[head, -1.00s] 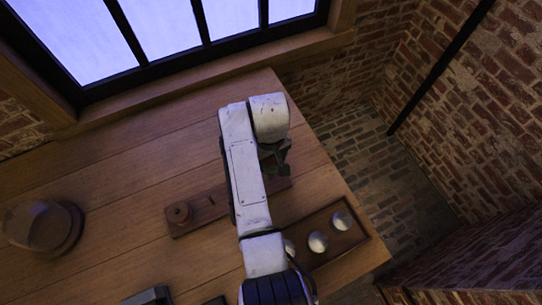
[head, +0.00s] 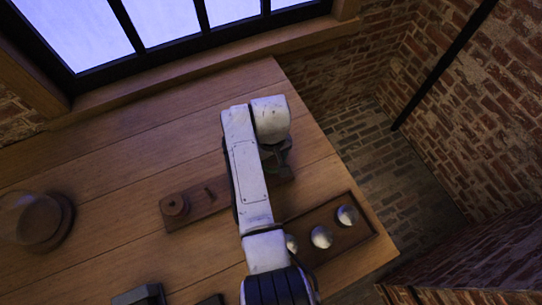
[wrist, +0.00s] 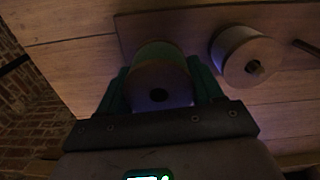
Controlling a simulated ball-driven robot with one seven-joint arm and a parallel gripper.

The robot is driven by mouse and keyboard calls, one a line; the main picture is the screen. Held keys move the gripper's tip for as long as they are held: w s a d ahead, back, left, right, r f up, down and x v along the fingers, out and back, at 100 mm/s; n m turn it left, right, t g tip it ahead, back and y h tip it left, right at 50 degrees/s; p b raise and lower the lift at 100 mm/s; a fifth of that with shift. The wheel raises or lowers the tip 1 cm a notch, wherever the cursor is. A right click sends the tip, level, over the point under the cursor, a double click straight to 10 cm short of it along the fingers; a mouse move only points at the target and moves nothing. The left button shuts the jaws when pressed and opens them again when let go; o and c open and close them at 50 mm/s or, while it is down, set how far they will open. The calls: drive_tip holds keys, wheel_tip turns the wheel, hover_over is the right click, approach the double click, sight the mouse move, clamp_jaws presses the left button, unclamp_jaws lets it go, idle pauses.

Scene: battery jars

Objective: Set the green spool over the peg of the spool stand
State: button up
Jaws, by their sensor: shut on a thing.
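The green spool (wrist: 160,70) is between the fingers of my gripper (wrist: 160,95) in the wrist view; its green colour shows mainly on the far side, and a dark hole shows in its near end. My gripper is shut on it. The spool stand (head: 210,207) is a long brown board. Its bare peg (head: 209,190) stands up from the board; it also shows at the right edge of the wrist view (wrist: 306,46). The held spool appears over or near the board's end, apart from the peg; its height is unclear. My arm hides the board's middle in the head view.
A pale spool (wrist: 245,55) stands on the board between the held spool and the peg. Another brown spool (head: 175,204) sits at the board's left end. A tray (head: 330,245) with silvery domes is at the right, a round brown object (head: 42,220) far left.

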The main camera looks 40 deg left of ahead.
drive_tip(key=shift+f+b, duration=0.95)
drive_tip(key=shift+f, duration=0.45)
drive_tip(key=o, duration=1.2)
wheel_tip(320, 180, up, 11)
drive_tip(key=shift+f, duration=0.15)
